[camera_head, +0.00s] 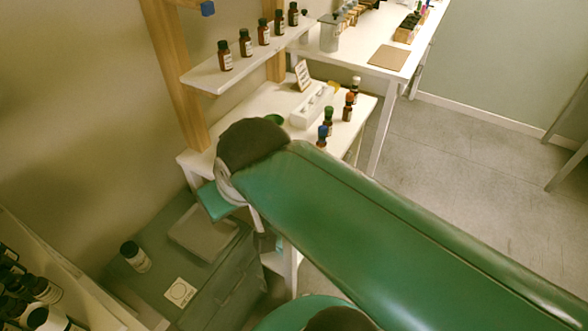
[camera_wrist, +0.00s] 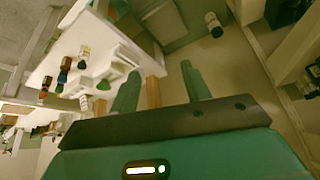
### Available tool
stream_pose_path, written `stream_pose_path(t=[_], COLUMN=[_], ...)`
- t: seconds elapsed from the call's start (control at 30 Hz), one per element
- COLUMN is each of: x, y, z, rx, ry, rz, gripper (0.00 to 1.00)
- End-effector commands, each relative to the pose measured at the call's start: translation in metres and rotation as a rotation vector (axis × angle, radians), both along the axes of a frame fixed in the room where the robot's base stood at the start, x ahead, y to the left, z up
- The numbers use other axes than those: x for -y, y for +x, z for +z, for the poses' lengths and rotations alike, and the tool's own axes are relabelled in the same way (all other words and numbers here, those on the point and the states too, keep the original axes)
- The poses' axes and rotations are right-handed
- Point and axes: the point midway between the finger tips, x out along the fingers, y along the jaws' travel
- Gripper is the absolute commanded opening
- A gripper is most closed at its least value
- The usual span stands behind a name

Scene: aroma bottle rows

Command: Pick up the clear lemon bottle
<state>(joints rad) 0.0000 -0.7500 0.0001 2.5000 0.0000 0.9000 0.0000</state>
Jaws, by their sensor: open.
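My gripper (camera_wrist: 160,70) is open, with its two green fingers apart and nothing between them in the wrist view. In the head view my green arm hides the fingertips. A pale bottle also shows by the table edge in the wrist view (camera_wrist: 84,52). My gripper is apart from all the bottles.
Brown bottles line the shelf (camera_head: 215,78) above. A white-labelled bottle (camera_head: 135,256) stands on the grey-green cabinet (camera_head: 205,268).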

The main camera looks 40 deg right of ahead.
Motion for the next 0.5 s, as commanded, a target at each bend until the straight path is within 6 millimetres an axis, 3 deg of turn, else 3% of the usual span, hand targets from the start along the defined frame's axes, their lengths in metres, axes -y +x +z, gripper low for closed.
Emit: stream_pose_path(t=[0.23, 0.5], x=[0.000, 0.007], y=[0.000, 0.003], z=[0.000, -0.025], rx=[0.000, -0.112], ry=[0.000, 0.091], rz=[0.000, -0.101], gripper=[0.47, 0.47])
